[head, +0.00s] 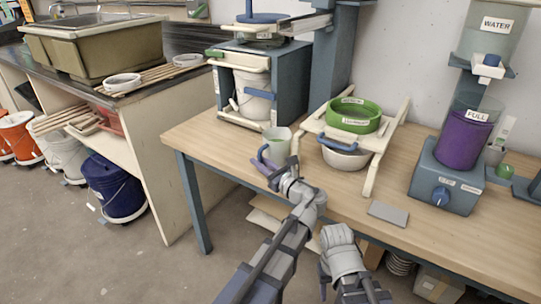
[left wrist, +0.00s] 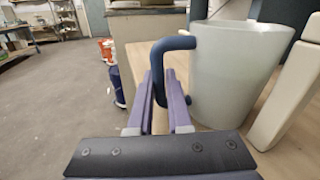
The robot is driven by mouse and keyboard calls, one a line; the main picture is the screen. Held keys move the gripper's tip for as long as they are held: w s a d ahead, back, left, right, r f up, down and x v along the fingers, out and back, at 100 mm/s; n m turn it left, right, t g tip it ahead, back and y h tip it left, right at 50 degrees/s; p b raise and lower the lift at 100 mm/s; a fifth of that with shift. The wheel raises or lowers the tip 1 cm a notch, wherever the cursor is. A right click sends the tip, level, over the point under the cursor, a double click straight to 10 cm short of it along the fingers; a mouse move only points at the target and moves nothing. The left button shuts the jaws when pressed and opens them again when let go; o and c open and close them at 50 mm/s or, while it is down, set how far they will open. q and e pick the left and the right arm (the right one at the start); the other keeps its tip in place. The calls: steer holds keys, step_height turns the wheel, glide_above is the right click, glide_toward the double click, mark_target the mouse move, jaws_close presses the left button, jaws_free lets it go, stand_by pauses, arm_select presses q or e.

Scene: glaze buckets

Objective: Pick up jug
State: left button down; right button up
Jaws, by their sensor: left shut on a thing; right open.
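The jug (head: 277,146) is a pale grey-green cup with a blue handle, standing upright at the left front of the wooden table. In the left wrist view the jug (left wrist: 232,80) fills the right side, and its blue handle (left wrist: 160,48) reaches down between my purple fingers. My left gripper (head: 264,168) is at the handle side of the jug, shut on the handle. It also shows in the left wrist view (left wrist: 166,98). My right gripper (head: 322,282) is low in front of the table, open, mostly hidden by its own wrist.
A cream stand (head: 377,165) with a green sieve (head: 353,115) and a white bowl (head: 346,157) is close right of the jug. A blue cabinet (head: 290,82) with a white bucket (head: 252,97) stands behind. A grey plate (head: 388,213) lies at the front edge.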

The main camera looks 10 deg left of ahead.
arm_select(q)
steer(key=shift+r, duration=0.25)
step_height(320, 180, up, 18)
steer(key=p, duration=1.8)
steer(key=shift+f, duration=0.25)
steer(key=shift+r, duration=0.1)
stand_by(0.7)
